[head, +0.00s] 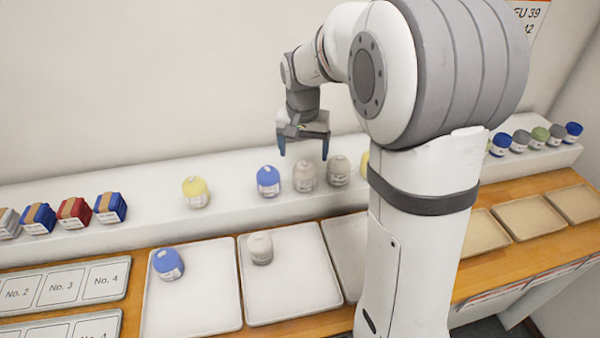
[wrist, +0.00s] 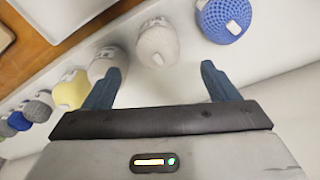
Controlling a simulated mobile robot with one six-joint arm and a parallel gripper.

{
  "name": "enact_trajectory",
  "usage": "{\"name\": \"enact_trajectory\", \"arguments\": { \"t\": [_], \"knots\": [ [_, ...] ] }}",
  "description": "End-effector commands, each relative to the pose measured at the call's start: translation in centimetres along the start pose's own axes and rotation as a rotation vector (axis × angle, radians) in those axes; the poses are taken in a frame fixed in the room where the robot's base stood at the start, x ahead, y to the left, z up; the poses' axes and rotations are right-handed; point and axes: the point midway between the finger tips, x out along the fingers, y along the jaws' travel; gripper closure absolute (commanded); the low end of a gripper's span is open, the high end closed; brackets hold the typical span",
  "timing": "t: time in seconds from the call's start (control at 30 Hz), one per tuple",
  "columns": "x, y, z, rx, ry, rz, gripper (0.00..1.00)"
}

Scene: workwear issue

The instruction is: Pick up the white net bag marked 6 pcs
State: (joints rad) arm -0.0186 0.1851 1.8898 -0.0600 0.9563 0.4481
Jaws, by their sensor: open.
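My gripper (head: 303,146) is open and empty, pointing down above the raised white shelf; its two blue fingers also show in the wrist view (wrist: 161,70). Below it, a pale whitish net bag (head: 305,177) stands on the shelf; in the wrist view this bag (wrist: 157,45) lies ahead, between the directions of the fingertips, not touched. A similar pale grey bag (head: 339,171) stands just to its right in the head view, and near the left finger in the wrist view (wrist: 104,64). Another pale bag (head: 261,247) sits on a white tray. Label counts are too small to read.
A blue bag (head: 268,181) stands close left of the whitish one; a yellow bag (head: 196,192) is farther left. Another blue bag (head: 169,263) lies on the left tray (head: 192,315). Red and blue packs (head: 75,213) stand at far left. My arm hides part of the shelf.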

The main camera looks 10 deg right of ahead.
Motion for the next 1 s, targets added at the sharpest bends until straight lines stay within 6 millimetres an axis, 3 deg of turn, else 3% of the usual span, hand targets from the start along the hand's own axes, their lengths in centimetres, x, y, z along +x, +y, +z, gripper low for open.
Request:
{"name": "enact_trajectory", "arguments": {
  "t": [0.5,0.83,1.0],
  "knots": [
    [6.6,0.1,0.5,-0.002,-0.004,0.001,0.19],
    [7.3,0.1,0.5,-0.003,-0.001,0.000,0.20],
    [7.2,0.1,0.5,-0.003,-0.001,0.000,0.34]
  ]
}}
